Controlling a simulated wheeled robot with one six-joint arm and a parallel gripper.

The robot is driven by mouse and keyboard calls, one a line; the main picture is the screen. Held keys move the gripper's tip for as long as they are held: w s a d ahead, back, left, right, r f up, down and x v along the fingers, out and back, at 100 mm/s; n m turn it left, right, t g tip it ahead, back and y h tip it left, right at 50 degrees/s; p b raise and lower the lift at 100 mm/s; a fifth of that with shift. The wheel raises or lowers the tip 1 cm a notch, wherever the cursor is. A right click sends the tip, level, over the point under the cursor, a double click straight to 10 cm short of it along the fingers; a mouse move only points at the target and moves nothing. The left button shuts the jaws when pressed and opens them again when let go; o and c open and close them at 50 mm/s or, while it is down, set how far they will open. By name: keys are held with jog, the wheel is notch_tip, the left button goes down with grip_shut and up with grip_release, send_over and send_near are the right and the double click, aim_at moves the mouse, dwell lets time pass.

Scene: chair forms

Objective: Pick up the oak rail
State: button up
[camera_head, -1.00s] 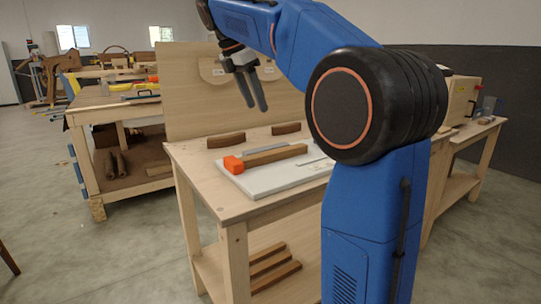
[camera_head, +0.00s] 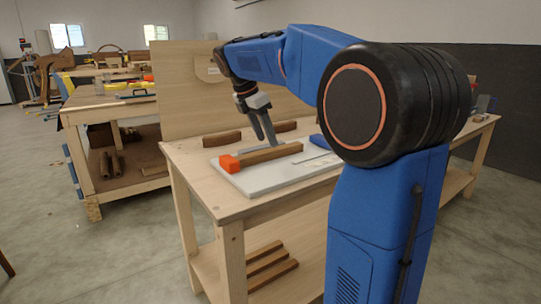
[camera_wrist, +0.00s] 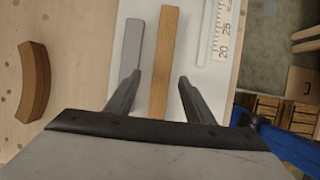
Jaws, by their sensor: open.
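The oak rail (camera_head: 272,154) is a straight light-brown bar lying flat on a white board (camera_head: 262,188) on the workbench. In the head view an orange block (camera_head: 229,163) is at its left end. My gripper (camera_head: 268,140) is open and points down over the rail. In the wrist view the rail (camera_wrist: 165,55) runs away between the two fingers (camera_wrist: 158,80), apart from both. A grey bar (camera_wrist: 132,42) lies parallel on its left, close to the left fingertip. The rail's near end and the orange block are hidden behind my gripper in the wrist view.
Dark brown curved pieces (camera_head: 222,138) (camera_head: 285,127) lie on the bench behind the board. A ruler (camera_wrist: 222,30) lies right of the rail. An upright wooden panel (camera_head: 180,95) stands behind the bench. Several wooden bars (camera_head: 270,265) rest on the lower shelf.

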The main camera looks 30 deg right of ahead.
aim_at(270, 150)
jog(key=shift+x, duration=2.1)
jog(key=shift+s, duration=0.2)
grip_shut()
jog(key=shift+r, duration=0.1)
